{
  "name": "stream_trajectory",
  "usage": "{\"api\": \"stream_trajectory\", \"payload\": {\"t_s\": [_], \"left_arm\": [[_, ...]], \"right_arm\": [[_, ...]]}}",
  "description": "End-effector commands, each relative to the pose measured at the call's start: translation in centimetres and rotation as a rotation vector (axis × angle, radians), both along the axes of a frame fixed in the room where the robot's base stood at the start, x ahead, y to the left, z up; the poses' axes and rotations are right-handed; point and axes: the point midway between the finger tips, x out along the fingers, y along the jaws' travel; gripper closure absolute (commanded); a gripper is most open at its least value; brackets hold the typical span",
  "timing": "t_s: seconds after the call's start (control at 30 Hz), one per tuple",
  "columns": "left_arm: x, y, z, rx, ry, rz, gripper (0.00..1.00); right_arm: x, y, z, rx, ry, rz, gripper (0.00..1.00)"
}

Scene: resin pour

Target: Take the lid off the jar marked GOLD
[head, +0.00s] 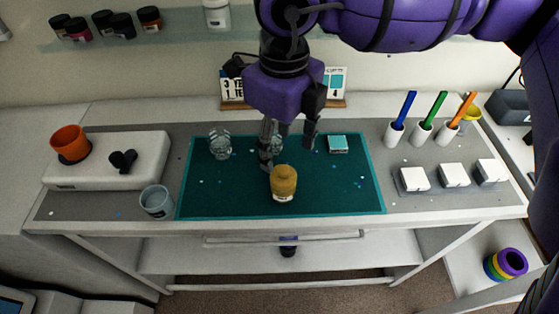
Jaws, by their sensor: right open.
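A small mustard-gold jar (284,184) stands upright on the dark teal mat (230,195), near the mat's front middle. Its top is the same mustard colour and looks closed. Any marking on it is too small to read. My right gripper (289,149) points down over the mat, just behind the jar. Its fingers are apart, with nothing held between them. The left finger shows close behind the jar; I cannot tell whether they touch. My left gripper is not in view.
Clear cups (220,143) stand at the mat's back, one partly behind my gripper. A teal block (338,144) lies back right. A clear cup (157,202) stands left of the mat. White blocks (454,175) and coloured sticks in holders (421,132) are at right.

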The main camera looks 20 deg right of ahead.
Motion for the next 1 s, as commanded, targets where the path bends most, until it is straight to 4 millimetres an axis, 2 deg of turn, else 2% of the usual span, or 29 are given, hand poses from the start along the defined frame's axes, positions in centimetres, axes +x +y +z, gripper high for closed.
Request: {"api": "stream_trajectory", "payload": {"t_s": [0.07, 0.37, 0.6, 0.9, 0.93, 1.0], "left_arm": [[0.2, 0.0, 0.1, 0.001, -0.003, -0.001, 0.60], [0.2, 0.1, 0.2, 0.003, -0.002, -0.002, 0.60], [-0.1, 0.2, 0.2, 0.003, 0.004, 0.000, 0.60], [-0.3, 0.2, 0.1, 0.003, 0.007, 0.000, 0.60], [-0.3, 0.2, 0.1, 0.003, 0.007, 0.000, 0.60], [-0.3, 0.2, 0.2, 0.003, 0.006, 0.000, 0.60]], "right_arm": [[0.3, -0.5, -0.1, -0.018, -0.014, -0.004, 0.43], [0.0, -0.4, -3.4, -0.019, -0.013, -0.003, 0.43], [-0.2, -0.1, -6.8, -0.016, -0.014, -0.004, 0.43], [-0.2, -0.1, -7.5, -0.015, -0.014, -0.004, 0.43], [-0.2, -0.1, -7.5, -0.015, -0.014, -0.004, 0.44], [-0.2, -0.1, -7.5, -0.015, -0.014, -0.004, 0.53]]}}
